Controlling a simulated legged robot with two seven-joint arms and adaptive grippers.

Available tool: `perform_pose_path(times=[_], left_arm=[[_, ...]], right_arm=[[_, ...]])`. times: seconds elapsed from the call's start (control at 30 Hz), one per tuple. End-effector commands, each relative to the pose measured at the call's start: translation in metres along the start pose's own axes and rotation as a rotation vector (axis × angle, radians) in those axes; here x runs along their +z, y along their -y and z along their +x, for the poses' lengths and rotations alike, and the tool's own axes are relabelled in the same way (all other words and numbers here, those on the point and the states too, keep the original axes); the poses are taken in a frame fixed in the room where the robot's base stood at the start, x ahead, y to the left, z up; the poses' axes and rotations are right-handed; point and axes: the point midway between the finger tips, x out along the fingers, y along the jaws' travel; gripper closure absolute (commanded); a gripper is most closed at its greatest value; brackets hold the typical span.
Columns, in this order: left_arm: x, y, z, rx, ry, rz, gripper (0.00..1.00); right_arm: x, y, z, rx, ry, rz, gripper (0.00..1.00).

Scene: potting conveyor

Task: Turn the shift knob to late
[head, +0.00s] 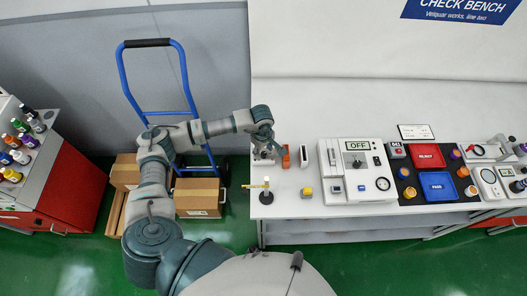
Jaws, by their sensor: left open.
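A pale control panel (335,204) stands on the bench, with a small display (357,146) that reads OFF. Below the display is a dark knob (357,162), which I take to be the shift knob. Its pointer direction and position labels are too small to read. My left gripper (271,147) is at the left end of the bench, to the left of the panel and apart from the knob. It points down and is open, and I see nothing held in it. My right gripper is not in view.
Red (426,155) and blue (437,186) trays are to the right. A blue hand truck (128,88) stands left.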

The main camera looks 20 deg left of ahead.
Motion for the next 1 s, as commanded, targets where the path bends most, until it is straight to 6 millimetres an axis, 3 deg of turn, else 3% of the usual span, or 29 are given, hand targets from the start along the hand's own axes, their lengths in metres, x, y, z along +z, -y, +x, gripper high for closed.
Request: perform_pose_path(times=[0.2,0.47,0.67,0.7,1.0], left_arm=[[-0.001,0.0,0.017,0.001,0.001,0.0,0.49],[-0.001,0.0,0.019,0.001,0.001,0.0,0.49],[-0.001,0.0,0.018,0.001,0.001,0.0,0.96],[-0.001,0.0,0.018,0.001,0.001,0.0,1.0],[-0.001,0.0,0.019,0.001,0.0,-0.021,1.0]], right_arm=[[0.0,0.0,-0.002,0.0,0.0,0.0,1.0],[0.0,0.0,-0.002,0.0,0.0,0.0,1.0],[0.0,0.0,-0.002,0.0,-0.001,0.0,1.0],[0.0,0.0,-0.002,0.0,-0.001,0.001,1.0],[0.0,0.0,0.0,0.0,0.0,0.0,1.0]])
